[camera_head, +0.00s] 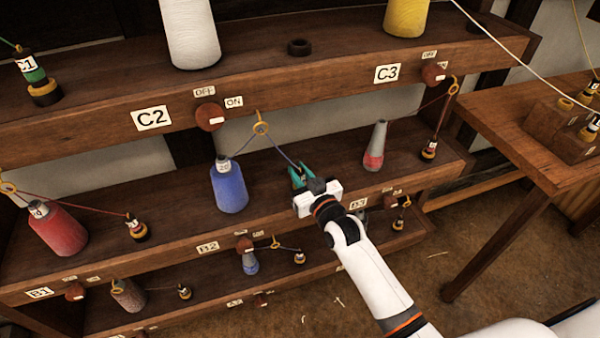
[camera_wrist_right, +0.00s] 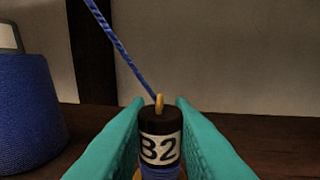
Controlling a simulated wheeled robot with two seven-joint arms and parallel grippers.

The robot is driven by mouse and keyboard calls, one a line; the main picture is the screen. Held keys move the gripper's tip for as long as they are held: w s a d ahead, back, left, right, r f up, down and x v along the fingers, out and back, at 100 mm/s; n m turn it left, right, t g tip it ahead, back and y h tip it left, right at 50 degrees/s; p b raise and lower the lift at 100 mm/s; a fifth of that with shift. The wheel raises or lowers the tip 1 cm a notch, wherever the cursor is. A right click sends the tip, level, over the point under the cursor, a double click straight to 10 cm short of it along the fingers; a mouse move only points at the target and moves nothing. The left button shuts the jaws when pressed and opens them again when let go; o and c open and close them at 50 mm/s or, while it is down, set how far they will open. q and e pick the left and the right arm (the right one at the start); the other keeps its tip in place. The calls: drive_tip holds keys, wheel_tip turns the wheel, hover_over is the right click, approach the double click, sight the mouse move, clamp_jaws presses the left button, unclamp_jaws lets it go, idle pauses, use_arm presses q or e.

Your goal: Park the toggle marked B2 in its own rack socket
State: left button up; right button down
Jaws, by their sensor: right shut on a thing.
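My right gripper (camera_head: 302,176) reaches over the middle shelf in the head view. In the right wrist view its teal fingers (camera_wrist_right: 160,140) are shut on the toggle marked B2 (camera_wrist_right: 160,148), which is dark with a white label. The toggle stands upright there, with a yellow eye on top and a blue cord (camera_wrist_right: 124,50) running up from it to the left. In the head view the cord runs from a yellow ring (camera_head: 261,128) above the blue cone (camera_head: 228,186) to my gripper. Whether the toggle touches the shelf is hidden. My left gripper is not in view.
A side table (camera_head: 505,125) at the right carries wooden socket blocks (camera_head: 556,125) with toggles in them. A grey-red cone (camera_head: 375,150) stands right of my gripper on the middle shelf. The upper shelf edge (camera_head: 300,98) overhangs behind. Other cords and toggles hang nearby.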

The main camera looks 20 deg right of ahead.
sight(302, 179)
drive_tip(key=shift+f+b, duration=0.3)
drive_tip(key=shift+f, duration=0.15)
drive_tip(key=c, duration=1.5)
unclamp_jaws()
drive_tip(key=shift+c, duration=0.2)
drive_tip(key=shift+s+d+r+p, duration=0.1)
drive_tip(key=shift+s+d+p, duration=0.15)
drive_tip(key=shift+s+p, duration=0.75)
drive_tip(key=shift+s+d+p, duration=0.2)
drive_tip(key=shift+s+p, duration=0.25)
drive_tip(key=shift+s, duration=1.05)
drive_tip(key=s+p, duration=0.1)
drive_tip(key=s, duration=0.2)
drive_tip(key=s+d+p, duration=0.1)
drive_tip(key=s, duration=0.1)
drive_tip(key=shift+s+d, duration=0.1)
drive_tip(key=shift+s, duration=0.3)
